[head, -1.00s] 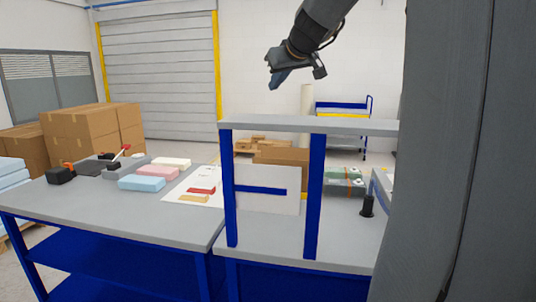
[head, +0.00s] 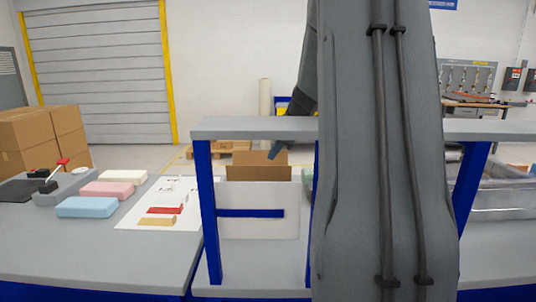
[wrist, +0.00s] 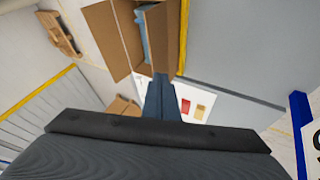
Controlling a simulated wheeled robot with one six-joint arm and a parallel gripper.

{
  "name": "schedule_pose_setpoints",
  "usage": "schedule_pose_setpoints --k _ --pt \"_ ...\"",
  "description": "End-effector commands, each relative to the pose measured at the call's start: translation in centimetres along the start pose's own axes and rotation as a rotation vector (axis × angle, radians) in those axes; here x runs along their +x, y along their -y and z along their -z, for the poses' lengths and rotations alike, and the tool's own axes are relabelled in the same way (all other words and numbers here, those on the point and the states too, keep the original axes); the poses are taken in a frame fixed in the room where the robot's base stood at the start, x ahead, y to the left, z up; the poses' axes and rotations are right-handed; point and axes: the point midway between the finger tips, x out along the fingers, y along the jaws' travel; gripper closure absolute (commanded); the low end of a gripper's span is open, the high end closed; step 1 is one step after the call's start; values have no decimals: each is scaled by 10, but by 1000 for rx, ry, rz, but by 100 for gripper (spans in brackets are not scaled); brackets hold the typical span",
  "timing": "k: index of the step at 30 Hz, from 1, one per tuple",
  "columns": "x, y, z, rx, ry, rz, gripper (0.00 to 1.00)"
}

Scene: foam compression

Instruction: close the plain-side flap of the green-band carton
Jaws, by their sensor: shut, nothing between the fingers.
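A brown cardboard carton (head: 259,174) stands behind the pale panel of the bench frame in the head view, its lower part hidden. A flap stands up at its back. In the wrist view the carton (wrist: 163,45) is open at the top of the picture, with a flap spread to its left and something blue-grey inside. No green band shows, so I cannot tell which side is plain. My gripper (head: 278,150) is shut and empty, pointing down over the carton in the head view. In the wrist view the closed fingers (wrist: 160,78) end close by the carton's edge; contact is unclear.
The grey shelf (head: 250,125) on blue posts stands in front of the carton. My arm hides the middle right. Blue, pink and white blocks (head: 86,207) lie on the left bench beside a white sheet (head: 140,220). A clear bin (head: 500,200) sits at the right.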

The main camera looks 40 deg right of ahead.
Motion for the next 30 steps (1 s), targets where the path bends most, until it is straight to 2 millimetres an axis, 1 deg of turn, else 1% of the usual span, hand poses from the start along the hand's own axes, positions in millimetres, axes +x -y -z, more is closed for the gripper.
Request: schedule_pose_setpoints --k 1,3,9,15,21,30 --pt "8 3 5 -5 -3 7 100" --pt "21 4 10 -11 -6 11 100" --pt "54 5 13 -14 -7 11 100" --pt "78 4 11 -12 -7 8 100" --pt "88 4 10 -11 -5 6 100" --pt "89 3 9 -10 -5 5 100"
